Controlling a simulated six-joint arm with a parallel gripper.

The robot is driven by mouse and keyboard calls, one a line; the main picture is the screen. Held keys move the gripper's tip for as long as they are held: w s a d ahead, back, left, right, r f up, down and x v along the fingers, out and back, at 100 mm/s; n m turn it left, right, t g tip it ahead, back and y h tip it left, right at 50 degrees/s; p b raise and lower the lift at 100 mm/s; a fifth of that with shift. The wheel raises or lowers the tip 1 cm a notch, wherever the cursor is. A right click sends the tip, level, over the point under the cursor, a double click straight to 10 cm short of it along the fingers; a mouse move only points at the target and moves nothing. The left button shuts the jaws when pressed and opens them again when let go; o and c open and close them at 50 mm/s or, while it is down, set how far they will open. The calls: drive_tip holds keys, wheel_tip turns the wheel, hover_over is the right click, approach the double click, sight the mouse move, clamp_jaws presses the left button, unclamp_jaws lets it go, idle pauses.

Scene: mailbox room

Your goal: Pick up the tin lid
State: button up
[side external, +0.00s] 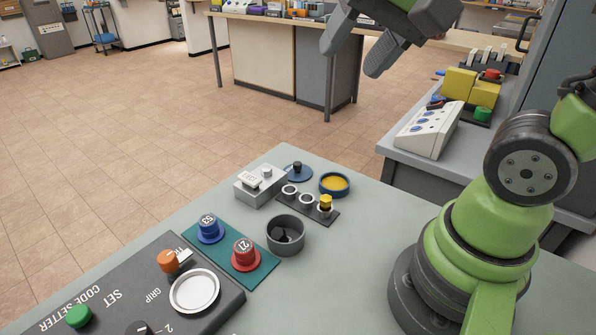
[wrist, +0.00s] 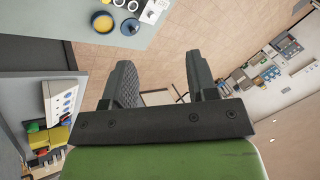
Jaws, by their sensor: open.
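The tin lid (side external: 298,173), a flat blue disc with a dark knob, lies on the grey-green table beside a round blue tin (side external: 346,189) with yellow contents. In the wrist view the lid (wrist: 130,30) and the tin (wrist: 103,21) are near the top edge, left of centre. My gripper (side external: 354,52) is open and empty, high above the table and beyond its far edge in the side view. Its two dark fingers (wrist: 160,62) in the wrist view have only floor and distant furniture between them. The lid is uncovered and apart from the fingers.
Near the lid stand a light grey box (side external: 258,190), a dark plate with rings (side external: 302,206) and a dark grey cup (side external: 286,232). Blue (side external: 209,229) and red (side external: 245,253) knobs and a control panel (side external: 225,297) lie nearer.

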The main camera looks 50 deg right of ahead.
drive_tip(key=w+d+f+m+g, duration=0.2)
drive_tip(key=w+d+f+m, duration=0.15)
drive_tip(key=w+m, duration=0.5)
drive_tip(key=m+g+h, duration=0.1)
drive_tip(key=m+g, duration=0.3)
drive_tip(key=m, duration=1)
approach(297, 163)
drive_tip(key=shift+s+a, duration=0.15)
wheel_tip(297, 163, down, 5)
drive_tip(key=shift+r, duration=0.15)
drive_tip(key=shift+f, duration=2.8)
clamp_jaws()
